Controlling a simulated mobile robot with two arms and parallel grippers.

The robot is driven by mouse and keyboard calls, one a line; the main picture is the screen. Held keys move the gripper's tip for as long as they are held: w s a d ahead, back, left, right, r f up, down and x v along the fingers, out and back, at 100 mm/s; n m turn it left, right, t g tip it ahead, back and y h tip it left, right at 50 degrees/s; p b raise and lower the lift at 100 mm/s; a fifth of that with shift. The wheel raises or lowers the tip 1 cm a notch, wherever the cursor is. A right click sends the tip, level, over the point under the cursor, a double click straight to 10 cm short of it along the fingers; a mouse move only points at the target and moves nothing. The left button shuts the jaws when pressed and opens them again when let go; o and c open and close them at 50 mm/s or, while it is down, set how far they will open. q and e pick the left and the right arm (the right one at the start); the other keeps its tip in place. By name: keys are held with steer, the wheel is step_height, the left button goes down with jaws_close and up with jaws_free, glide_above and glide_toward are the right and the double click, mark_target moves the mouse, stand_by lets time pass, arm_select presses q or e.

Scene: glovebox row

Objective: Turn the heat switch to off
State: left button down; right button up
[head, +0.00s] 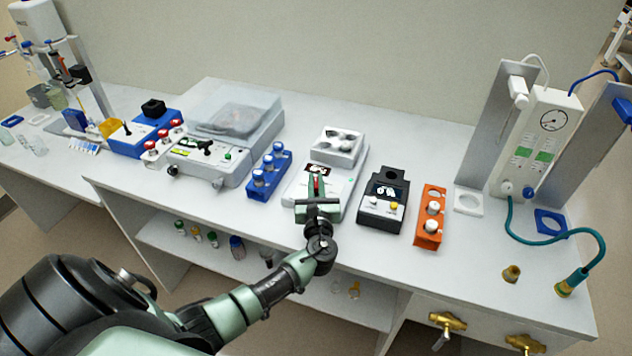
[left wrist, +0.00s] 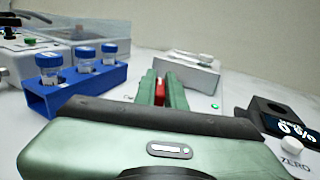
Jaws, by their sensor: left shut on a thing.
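The white heater unit (head: 345,200) stands mid-bench with a block of tubes (head: 339,143) on its rear. My left gripper (head: 317,187) is over its front panel, fingers pointing toward the back. In the left wrist view my left gripper (left wrist: 166,88) is shut on a small red switch (left wrist: 160,91), which shows between the two green fingers. The red also shows in the head view (head: 317,181). The fingers and palm hide most of the switch and the panel around it, so its exact position cannot be told. My right gripper is not in view.
A blue rack with capped vials (head: 268,175) stands close left of the unit. A dark device with a display (head: 383,200) and an orange rack (head: 430,220) stand to the right. A clear-lidded machine (head: 222,135) is farther left. The bench front edge is near my wrist.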

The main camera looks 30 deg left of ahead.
mark_target(316, 189)
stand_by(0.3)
arm_select(q)
steer(key=c, duration=1.5)
jaws_free()
steer(key=b+v, duration=0.1)
steer(key=v, duration=0.5)
steer(key=shift+s+d, duration=0.2)
steer(key=shift+s, duration=0.05)
steer(key=shift+s+d, duration=0.35)
steer(key=shift+s, duration=0.1)
